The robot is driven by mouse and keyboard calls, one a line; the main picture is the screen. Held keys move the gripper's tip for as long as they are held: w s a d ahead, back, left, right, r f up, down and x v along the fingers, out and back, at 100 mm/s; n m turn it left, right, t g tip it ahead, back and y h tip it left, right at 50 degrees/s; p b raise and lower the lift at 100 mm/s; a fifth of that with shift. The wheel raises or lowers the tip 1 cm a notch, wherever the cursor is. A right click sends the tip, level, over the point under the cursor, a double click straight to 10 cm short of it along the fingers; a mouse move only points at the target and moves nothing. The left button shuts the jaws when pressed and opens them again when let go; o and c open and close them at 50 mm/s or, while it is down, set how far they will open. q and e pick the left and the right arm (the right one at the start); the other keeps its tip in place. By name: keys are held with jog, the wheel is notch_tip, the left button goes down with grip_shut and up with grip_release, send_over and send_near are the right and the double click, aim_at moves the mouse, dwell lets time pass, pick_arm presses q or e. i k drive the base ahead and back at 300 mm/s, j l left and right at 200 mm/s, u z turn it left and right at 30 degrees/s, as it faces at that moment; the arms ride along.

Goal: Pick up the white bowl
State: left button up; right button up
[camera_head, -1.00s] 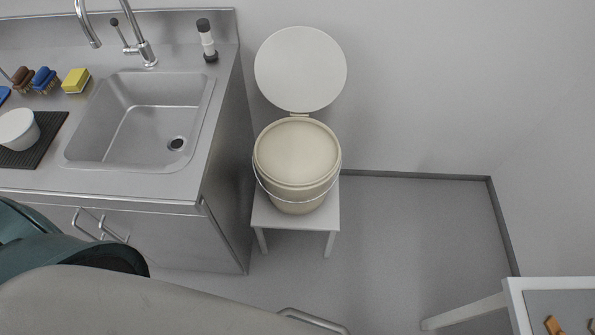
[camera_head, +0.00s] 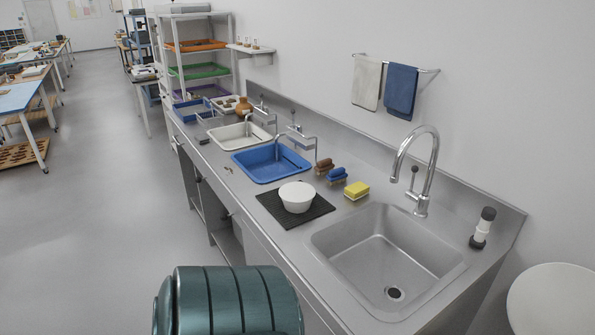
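The white bowl (camera_head: 297,197) sits on a dark ribbed mat (camera_head: 316,213) on the steel counter, between the blue basin and the sink. It is clear of any gripper. Neither of my grippers shows in the head view. A dark green rounded part at the bottom of the view appears to be mine.
The steel sink (camera_head: 345,250) with its tall tap (camera_head: 432,165) lies right of the mat. A yellow sponge (camera_head: 356,190), a blue brush (camera_head: 337,175) and a brown brush (camera_head: 324,167) lie behind the bowl. A blue basin (camera_head: 245,170) stands to the left. The floor (camera_head: 95,235) at left is open.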

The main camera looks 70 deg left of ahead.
aim_at(296, 197)
jog(key=u, duration=2.3)
